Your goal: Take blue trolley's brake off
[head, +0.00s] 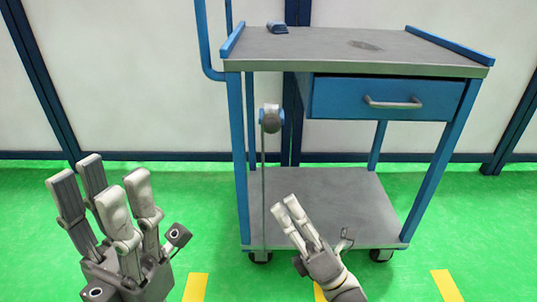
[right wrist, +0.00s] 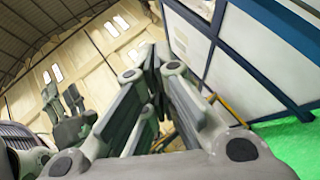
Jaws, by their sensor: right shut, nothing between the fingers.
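The blue trolley (head: 244,150) stands ahead of me, with a grey top, a drawer and a lower shelf. A grey round knob with blue sides (head: 271,118) sits at its left front post; a thin rod runs down from it to the lower shelf's edge. This looks like the brake lever. My right gripper (head: 287,203) is shut and empty, in front of the lower shelf, below and slightly right of the knob, apart from it in the picture. Its closed fingers fill the right wrist view (right wrist: 152,62). My left gripper (head: 103,180) is open and empty, left of the trolley.
A small blue-grey object (head: 277,28) lies on the trolley top. The drawer handle (head: 393,103) faces me. White wall panels with dark blue frames stand behind. The green floor (head: 205,225) has yellow marks and is clear left of the trolley.

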